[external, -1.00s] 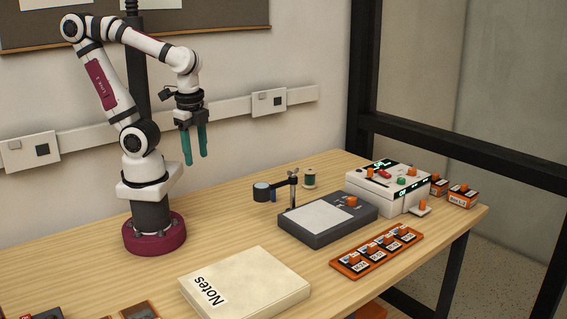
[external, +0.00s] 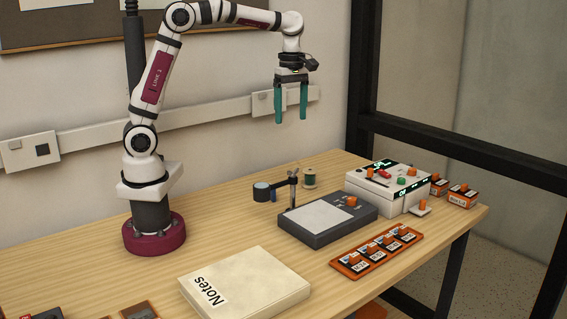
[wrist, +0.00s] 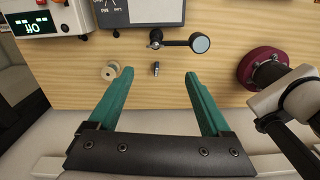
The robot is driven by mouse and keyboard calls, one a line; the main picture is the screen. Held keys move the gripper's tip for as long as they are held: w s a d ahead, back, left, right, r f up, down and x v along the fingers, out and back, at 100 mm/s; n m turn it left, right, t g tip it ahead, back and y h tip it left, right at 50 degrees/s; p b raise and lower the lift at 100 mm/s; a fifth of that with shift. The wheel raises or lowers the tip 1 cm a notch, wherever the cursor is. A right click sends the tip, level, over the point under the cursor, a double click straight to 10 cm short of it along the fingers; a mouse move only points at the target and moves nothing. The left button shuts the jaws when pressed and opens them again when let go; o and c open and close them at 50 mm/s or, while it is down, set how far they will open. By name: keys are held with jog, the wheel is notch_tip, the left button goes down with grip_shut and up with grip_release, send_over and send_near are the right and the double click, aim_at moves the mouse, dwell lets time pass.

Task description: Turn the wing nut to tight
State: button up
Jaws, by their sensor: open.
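A dark clamp post with a side arm stands behind the grey box in the external view. A small grey piece that looks like the wing nut (external: 293,173) sits at its top; it is too small to read its angle. In the wrist view the clamp's dark head (wrist: 155,39) and side arm show, with a small metal piece (wrist: 155,69) nearby; I cannot tell whether that is the wing nut. The side arm ends in a round pale-blue disc (external: 262,191). My gripper (external: 292,121) is open and empty, high above the post, its teal fingers pointing down.
A spool (external: 309,179) stands beside the post. The grey box (external: 315,236) and a white instrument box (external: 380,195) stand near it. An orange tray (external: 350,269) and a Notes box (external: 245,285) lie in front.

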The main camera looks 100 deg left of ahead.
aim_at(293, 173)
jog(key=shift+n, duration=0.6)
jog(key=f, duration=1)
jog(key=a+f, duration=0.1)
jog(key=f, duration=0.5)
jog(key=shift+w, duration=0.3)
grip_shut()
jog(key=shift+r, duration=0.1)
